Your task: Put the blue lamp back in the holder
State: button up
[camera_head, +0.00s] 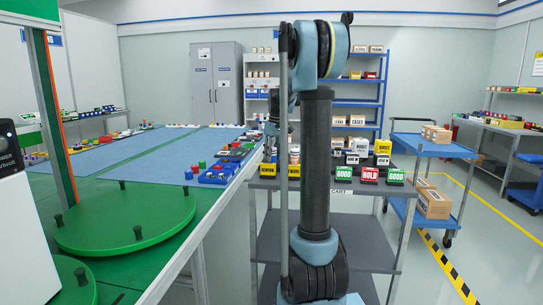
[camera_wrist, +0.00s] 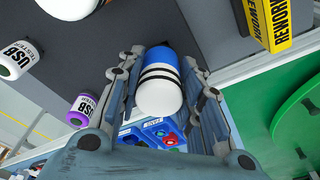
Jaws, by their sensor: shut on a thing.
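In the wrist view, a cylinder with a blue body, black and white bands and a rounded white end (camera_wrist: 160,92) sits between the two fingers of my gripper (camera_wrist: 163,75). I take it for the blue lamp. My gripper is shut on it, with a finger on each side. A blue tray with red, green and blue round parts (camera_wrist: 133,138) lies beyond it, partly hidden by my gripper; I cannot tell if it is the holder. In the head view my arm hides most of my gripper and the lamp.
A grey cart (camera_head: 340,185) carries GOOD and HOLD signs, boxes and small cylinders. A green turntable (camera_head: 125,220) with black pegs lies at left on the long bench (camera_head: 150,150). A yellow box (camera_wrist: 262,22) and USB-marked cylinders (camera_wrist: 83,105) stand near my gripper.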

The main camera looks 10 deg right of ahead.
jog(key=shift+f, duration=0.1)
jog(key=o, duration=1.3)
jog(key=r, duration=0.3)
jog(key=s+r, duration=0.1)
jog(key=r, duration=0.7)
jog(key=shift+s+d+r, duration=0.2)
jog(key=shift+d+r, duration=0.05)
jog(key=shift+d, duration=0.15)
jog(key=s+f+m, duration=0.1)
jog(key=s+f, duration=0.3)
jog(key=s, duration=1)
jog(key=s+f+m, duration=0.1)
jog(key=s+f, duration=0.7)
jog(key=s, duration=0.1)
jog(key=s+f+m, duration=0.1)
jog(key=s+f, duration=0.7)
jog(key=s, duration=0.2)
jog(key=s+a+f+m, duration=0.1)
jog(key=s+f+m, duration=0.1)
jog(key=s+f, duration=0.6)
jog(key=shift+s+a+f+t+h, duration=0.1)
jog(key=shift+s+f+t+h, duration=0.1)
jog(key=shift+s, duration=0.2)
jog(key=shift+s+f+t+h, duration=0.1)
jog(key=shift+s+h, duration=0.1)
jog(key=shift+s, duration=0.2)
